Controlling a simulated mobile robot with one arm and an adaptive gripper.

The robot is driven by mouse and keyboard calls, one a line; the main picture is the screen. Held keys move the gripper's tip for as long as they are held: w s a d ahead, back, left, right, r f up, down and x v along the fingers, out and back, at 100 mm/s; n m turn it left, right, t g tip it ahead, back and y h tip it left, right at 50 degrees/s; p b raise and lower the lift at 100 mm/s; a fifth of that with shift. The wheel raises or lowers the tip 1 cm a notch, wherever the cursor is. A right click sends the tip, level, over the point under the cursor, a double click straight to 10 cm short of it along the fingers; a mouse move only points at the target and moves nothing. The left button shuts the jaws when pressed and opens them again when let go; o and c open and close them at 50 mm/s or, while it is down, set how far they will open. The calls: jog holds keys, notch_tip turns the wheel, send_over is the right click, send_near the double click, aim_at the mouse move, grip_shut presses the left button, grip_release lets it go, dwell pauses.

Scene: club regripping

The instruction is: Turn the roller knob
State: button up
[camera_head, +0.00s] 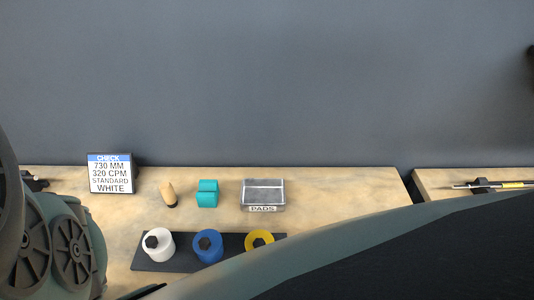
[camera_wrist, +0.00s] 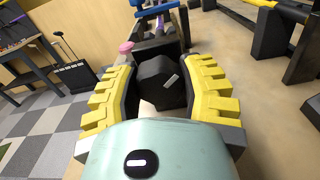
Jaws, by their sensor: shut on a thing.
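The roller knob (camera_wrist: 155,76) is a black faceted block with a short light mark on its face, in the middle of the wrist view. My gripper (camera_wrist: 164,82) has yellow ribbed fingers, one on each side of the knob, and is shut on it. The knob's far side and its mount are hidden. My gripper does not show in the head view, where my arm covers the lower right. I cannot make out this knob in the head view.
Near the knob are a pink disc (camera_wrist: 126,46) and a blue bar (camera_wrist: 158,8).

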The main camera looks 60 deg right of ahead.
jog(key=shift+c, duration=1.1)
jog(key=shift+d+n, duration=0.15)
jog(key=shift+n, duration=0.75)
jog(key=shift+a+n, duration=0.2)
jog(key=shift+n, duration=0.1)
jog(key=shift+d+n, duration=0.1)
jog(key=shift+n, duration=0.7)
jog(key=n+b, duration=0.2)
jog(key=b, duration=0.1)
jog(key=shift+f+n, duration=0.25)
jog(key=shift+n, duration=0.15)
jog(key=n+b, duration=0.4)
jog(key=shift+n+b, duration=0.3)
jog(key=n+b, duration=0.4)
jog(key=shift+s+r, duration=0.1)
jog(key=shift+n+b, duration=0.3)
jog(key=shift+b, duration=0.05)
